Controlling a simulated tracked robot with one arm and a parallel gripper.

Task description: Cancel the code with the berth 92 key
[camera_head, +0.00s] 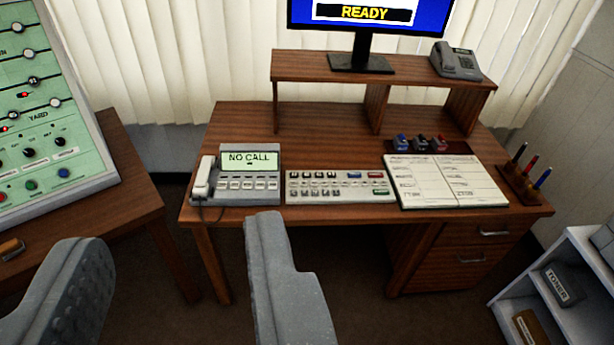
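A grey key panel (337,187) lies on the middle of the wooden desk, with rows of small light keys and a few blue, red and green ones. Its key labels are too small to read, so I cannot tell which key is berth 92. A monitor (368,14) on the raised shelf shows "READY" in yellow on black; its upper part is cut off. A green signal panel (45,110) with knobs, small lights and the word "YARD" stands at the left.
A phone console (249,172) reading "NO CALL" sits left of the key panel, and an open logbook (445,181) right of it. A white shelf (560,290) is at the lower right.

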